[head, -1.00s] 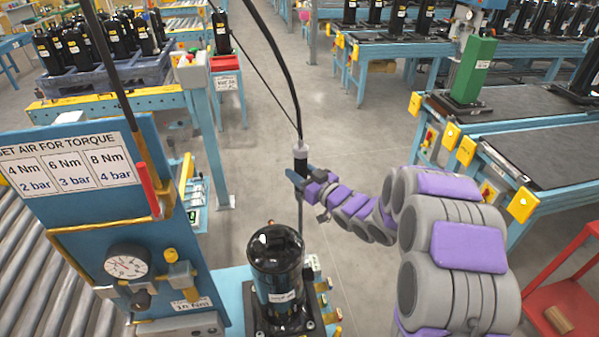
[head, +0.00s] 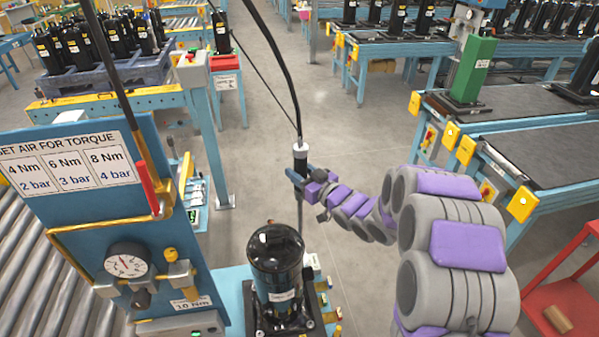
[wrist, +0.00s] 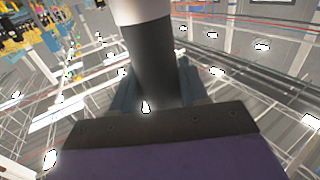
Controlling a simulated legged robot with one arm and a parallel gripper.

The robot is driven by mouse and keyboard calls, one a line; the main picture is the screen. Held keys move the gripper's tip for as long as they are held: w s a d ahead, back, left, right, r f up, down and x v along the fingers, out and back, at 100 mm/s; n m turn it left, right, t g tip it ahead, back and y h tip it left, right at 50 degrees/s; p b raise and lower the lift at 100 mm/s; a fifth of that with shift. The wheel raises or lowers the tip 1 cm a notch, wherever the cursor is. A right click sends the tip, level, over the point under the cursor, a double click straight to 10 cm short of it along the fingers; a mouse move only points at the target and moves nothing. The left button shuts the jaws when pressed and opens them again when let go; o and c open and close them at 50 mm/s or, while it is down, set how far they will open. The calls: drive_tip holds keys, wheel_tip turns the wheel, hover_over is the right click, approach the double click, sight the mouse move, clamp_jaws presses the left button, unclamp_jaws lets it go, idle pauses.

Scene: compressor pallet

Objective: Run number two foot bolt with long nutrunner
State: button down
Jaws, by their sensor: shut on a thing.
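The long nutrunner (head: 300,155) is a black and white upright tool hanging on a black hose, with a thin shaft below it. My gripper (head: 297,178) is shut around its body; the wrist view also shows the dark tool body (wrist: 150,65) between the jaws. The shaft runs down behind the black compressor (head: 276,258), so its lower end is hidden. The compressor stands upright on a dark base with feet (head: 310,322) on a blue stand. I cannot tell which foot bolt is number two.
An air panel with a torque chart (head: 70,168) and a gauge (head: 126,262) stands at the left. A roller conveyor (head: 40,285) lies beside it. Benches (head: 530,130) and a red cart (head: 560,285) are at the right. Floor is clear behind the compressor.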

sight(306, 160)
drive_tip(key=shift+w+r+p, duration=0.1)
drive_tip(key=shift+r+p, duration=1.7)
drive_tip(key=shift+r, duration=0.8)
